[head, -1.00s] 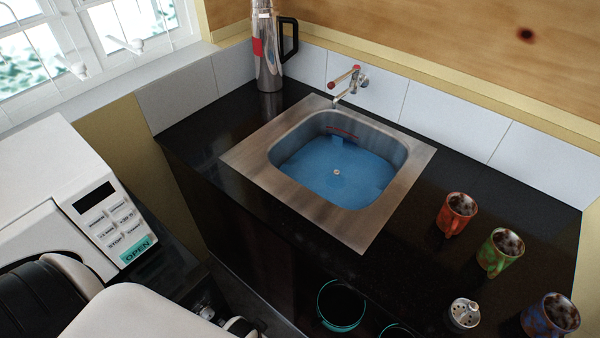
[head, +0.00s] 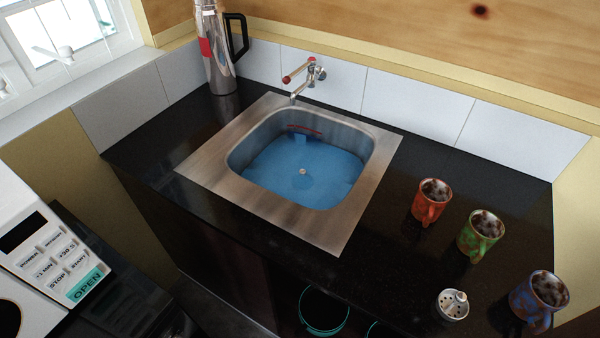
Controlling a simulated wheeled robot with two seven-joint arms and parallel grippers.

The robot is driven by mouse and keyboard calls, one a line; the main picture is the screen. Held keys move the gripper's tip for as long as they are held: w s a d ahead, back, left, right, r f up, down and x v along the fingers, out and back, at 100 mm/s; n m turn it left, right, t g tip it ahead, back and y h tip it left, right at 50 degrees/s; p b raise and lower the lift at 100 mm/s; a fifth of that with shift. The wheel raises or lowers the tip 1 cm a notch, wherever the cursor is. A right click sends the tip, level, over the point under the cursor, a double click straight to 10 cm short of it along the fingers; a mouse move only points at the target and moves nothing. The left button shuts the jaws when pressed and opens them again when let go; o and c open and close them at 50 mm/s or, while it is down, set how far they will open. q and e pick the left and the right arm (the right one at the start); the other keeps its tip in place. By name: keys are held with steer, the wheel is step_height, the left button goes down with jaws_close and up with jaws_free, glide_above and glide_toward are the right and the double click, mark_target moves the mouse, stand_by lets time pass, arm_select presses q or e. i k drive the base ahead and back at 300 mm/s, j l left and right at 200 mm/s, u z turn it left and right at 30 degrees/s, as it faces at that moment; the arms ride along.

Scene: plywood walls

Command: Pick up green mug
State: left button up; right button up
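The green mug (head: 479,236), with reddish-brown patches and dark contents, stands upright on the black counter right of the sink. A red mug (head: 430,202) stands to its left and a little behind. A blue mug (head: 538,301) stands to its right and nearer the front. Neither of my grippers shows in the current head view, and nothing touches the green mug.
A metal shaker (head: 452,305) stands in front of the green mug, near the counter's front edge. The sink (head: 340,231) with its tap (head: 304,76) fills the middle of the counter. A steel flask (head: 217,55) stands at the back left. A microwave (head: 40,255) is at the left.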

mark_target(482, 229)
steer(key=z, duration=1.35)
